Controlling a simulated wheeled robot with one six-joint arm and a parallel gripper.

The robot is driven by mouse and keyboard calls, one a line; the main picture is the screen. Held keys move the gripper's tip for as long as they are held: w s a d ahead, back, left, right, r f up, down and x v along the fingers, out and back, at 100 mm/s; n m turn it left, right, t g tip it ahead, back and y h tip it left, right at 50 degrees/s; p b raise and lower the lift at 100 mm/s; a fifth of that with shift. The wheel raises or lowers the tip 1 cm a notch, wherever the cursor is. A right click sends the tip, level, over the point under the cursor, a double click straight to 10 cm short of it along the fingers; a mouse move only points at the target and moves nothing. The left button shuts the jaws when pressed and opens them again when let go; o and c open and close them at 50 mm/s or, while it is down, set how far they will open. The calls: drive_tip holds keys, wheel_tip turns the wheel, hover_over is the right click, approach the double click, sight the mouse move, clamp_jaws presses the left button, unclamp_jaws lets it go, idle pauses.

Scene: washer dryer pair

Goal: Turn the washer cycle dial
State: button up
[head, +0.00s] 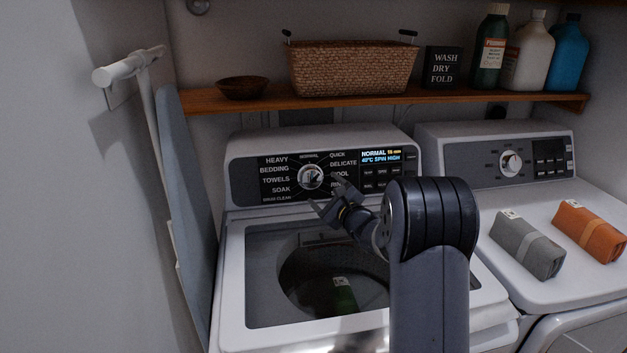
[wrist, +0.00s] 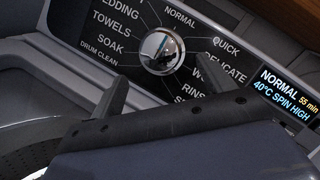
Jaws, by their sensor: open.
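The washer cycle dial (head: 311,177) is a round silver knob on the washer's black control panel (head: 250,183), ringed by cycle names. In the wrist view the dial (wrist: 162,50) is near the top middle, with NORMAL above it. The panel display (head: 381,156) reads NORMAL and 40°C SPIN HIGH. My gripper (head: 325,192) is open and empty, just in front of the panel and slightly lower right of the dial in the head view. In the wrist view its two fingers (wrist: 163,82) are spread below the dial, one to each side. Neither finger visibly touches it.
The washer's top opening (head: 290,260) is below my arm, with a green item (head: 345,293) inside. A dryer (head: 500,205) stands at right with grey (head: 526,246) and orange bundles (head: 590,232) on top. A wooden shelf (head: 270,103) hangs above. An ironing board (head: 187,200) leans left.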

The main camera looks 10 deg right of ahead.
sight(314, 181)
drive_tip(key=shift+p+x, duration=0.7)
drive_tip(key=shift+x, duration=2.3)
drive_tip(key=shift+c, duration=0.4)
drive_tip(key=c, duration=0.9)
